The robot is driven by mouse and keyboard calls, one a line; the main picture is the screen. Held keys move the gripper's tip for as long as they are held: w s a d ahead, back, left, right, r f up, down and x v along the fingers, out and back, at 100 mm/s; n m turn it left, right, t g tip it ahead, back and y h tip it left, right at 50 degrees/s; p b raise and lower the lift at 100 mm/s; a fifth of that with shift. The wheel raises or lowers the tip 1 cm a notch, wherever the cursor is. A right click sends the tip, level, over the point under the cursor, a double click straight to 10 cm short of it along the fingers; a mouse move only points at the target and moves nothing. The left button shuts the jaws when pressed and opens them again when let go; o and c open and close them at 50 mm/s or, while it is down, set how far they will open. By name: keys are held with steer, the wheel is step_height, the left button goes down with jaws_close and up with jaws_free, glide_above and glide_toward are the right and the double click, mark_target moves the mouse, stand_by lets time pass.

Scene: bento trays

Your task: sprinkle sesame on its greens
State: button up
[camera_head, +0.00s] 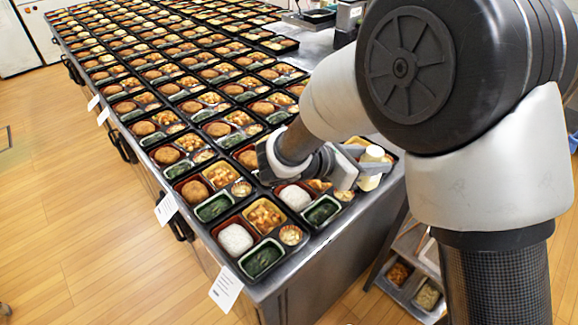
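My gripper (367,170) is over the right end of the front trays, with its fingers around a small cream shaker bottle (371,182) with a pale top. The bottle looks held, roughly upright. The sesame inside cannot be made out. To its lower left is a black bento tray (318,232) with white rice and dark greens (322,211) in a green cup. The nearest corner tray (245,279) also has rice and greens (262,258). No sesame can be made out on either greens. My arm hides part of the trays behind the gripper.
Rows of filled bento trays cover the long steel table (350,245), many with a brown round item. White paper tags (226,287) hang along its left edge. A lower shelf with food containers (398,274) is at the right. The wooden floor at left is clear.

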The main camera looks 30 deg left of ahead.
steer(key=s+a+r+n+t+y+b, duration=0.1)
steer(key=s+a+b, duration=0.1)
steer(key=s+a, duration=0.5)
steer(key=s+a+r+n+y+b, duration=0.15)
steer(key=s+a, duration=0.25)
steer(key=a, duration=0.5)
steer(key=w+d+f+m+g+y+b, duration=0.2)
steer(key=m+y, duration=0.4)
steer(key=y, duration=0.5)
steer(key=w+d+f+m+g+y+b, duration=0.1)
steer(key=d+f+m+g+y+b, duration=0.4)
steer(key=y, duration=0.5)
steer(key=shift+w+d+f+m+g+y, duration=0.25)
steer(key=shift+w+f+m+g+y, duration=0.15)
steer(key=shift+f+m+g, duration=0.45)
stand_by(0.5)
